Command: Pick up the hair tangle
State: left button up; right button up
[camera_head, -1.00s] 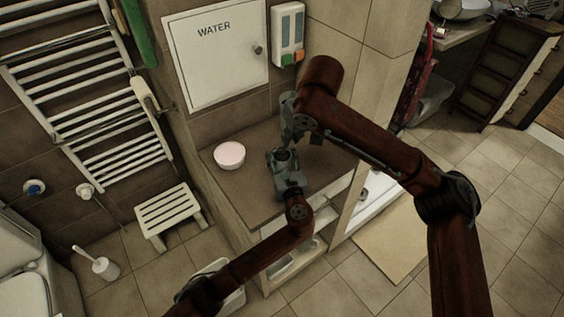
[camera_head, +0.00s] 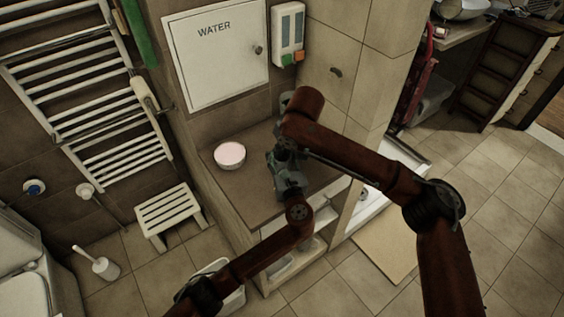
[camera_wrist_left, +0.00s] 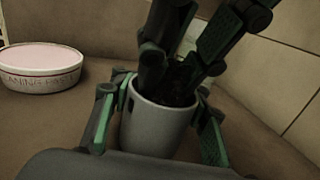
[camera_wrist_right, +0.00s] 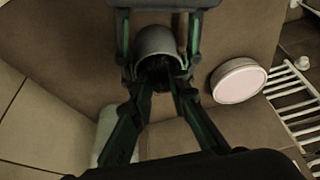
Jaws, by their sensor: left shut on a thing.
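A grey cup (camera_wrist_left: 155,125) stands on the brown counter top, its mouth toward the right wrist camera (camera_wrist_right: 158,42). My left gripper (camera_wrist_left: 165,115) is shut around the cup, one finger on each side. The dark hair tangle (camera_wrist_right: 161,72) appears as a black mass inside the cup; its outline is hard to make out. My right gripper (camera_wrist_right: 162,92) is open, with its two fingertips apart at the cup's mouth, close to the dark mass. I cannot tell whether they touch it. In the head view, my right arm hides most of the cup.
A round bowl with a pink top (camera_head: 230,154) stands on the counter (camera_head: 245,192), left of the cup. The tiled wall, white WATER panel (camera_head: 217,52) and soap dispenser (camera_head: 287,35) are close behind. A white stool (camera_head: 168,212) stands on the floor at left.

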pick_arm(q)
jog(key=shift+f, duration=0.15)
pick_arm(e)
jog(key=c, duration=0.4)
notch_tip(320, 180, up, 10)
dwell(0.4)
pick_arm(q)
jog(key=o, duration=1.5)
